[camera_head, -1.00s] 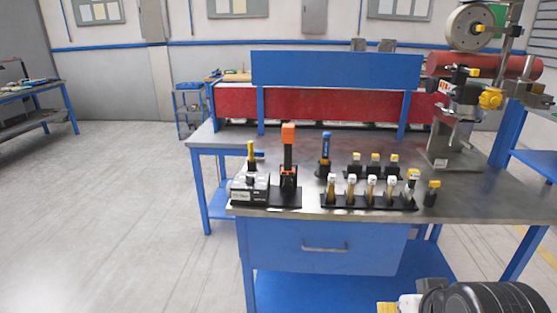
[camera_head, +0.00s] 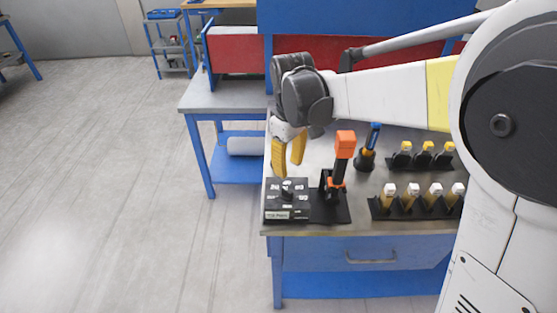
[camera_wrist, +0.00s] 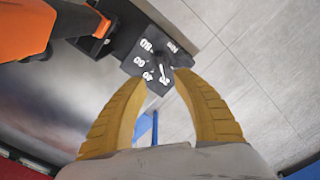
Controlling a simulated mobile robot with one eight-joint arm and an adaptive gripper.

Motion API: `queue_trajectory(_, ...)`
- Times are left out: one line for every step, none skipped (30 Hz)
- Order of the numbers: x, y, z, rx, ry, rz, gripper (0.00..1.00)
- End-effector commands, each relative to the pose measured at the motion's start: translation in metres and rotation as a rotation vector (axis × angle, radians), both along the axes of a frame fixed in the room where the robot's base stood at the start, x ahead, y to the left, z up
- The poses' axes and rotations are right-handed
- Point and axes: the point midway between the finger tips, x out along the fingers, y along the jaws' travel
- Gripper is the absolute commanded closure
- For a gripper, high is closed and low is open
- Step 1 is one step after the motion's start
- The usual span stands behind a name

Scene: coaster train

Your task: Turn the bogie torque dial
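The torque dial (camera_head: 287,195) is a dark box with white numbers around a small knob and a white label on its front edge. It sits at the front left corner of the workbench. My gripper (camera_head: 287,174) is just above and behind it, pointing down, with two yellow fingers apart and nothing between them. In the wrist view the dial (camera_wrist: 150,66) shows beyond the open fingertips (camera_wrist: 162,78), with its knob roughly between them. I cannot tell whether any finger touches the knob.
An orange-topped lever (camera_head: 345,145) stands on a black base right beside the dial. A blue-handled tool (camera_head: 371,139) and racks of yellow-and-white-capped pieces (camera_head: 432,196) stand farther right. The floor to the left is clear.

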Motion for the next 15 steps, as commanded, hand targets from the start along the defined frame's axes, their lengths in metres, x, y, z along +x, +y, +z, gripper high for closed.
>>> queue_trajectory(0.0, 0.0, -0.008, 0.0, 0.0, 0.0, 0.66)
queue_trajectory(0.0, 0.0, -0.013, 0.0, 0.0, 0.0, 0.66)
queue_trajectory(0.0, 0.0, -0.02, 0.0, 0.0, -0.001, 0.66)
queue_trajectory(0.0, 0.0, -0.026, 0.0, 0.0, -0.001, 0.66)
queue_trajectory(0.0, 0.0, -0.033, 0.001, -0.001, -0.001, 0.66)
queue_trajectory(0.0, 0.0, -0.041, 0.001, -0.001, -0.001, 0.66)
queue_trajectory(0.0, 0.0, -0.048, 0.0, -0.001, -0.002, 0.66)
queue_trajectory(0.0, 0.0, -0.054, 0.0, -0.001, -0.002, 0.66)
queue_trajectory(0.0, 0.0, -0.062, 0.0, -0.001, -0.002, 0.66)
queue_trajectory(0.0, 0.0, -0.068, 0.0, -0.001, -0.002, 0.66)
queue_trajectory(0.0, 0.0, -0.073, 0.0, -0.001, -0.002, 0.66)
queue_trajectory(0.0, -0.001, -0.079, 0.001, -0.002, -0.002, 0.66)
queue_trajectory(0.0, -0.001, -0.084, 0.001, -0.002, -0.002, 0.66)
queue_trajectory(0.0, -0.001, -0.088, 0.001, -0.002, -0.002, 0.66)
queue_trajectory(0.0, 0.0, -0.092, 0.001, -0.002, -0.002, 0.66)
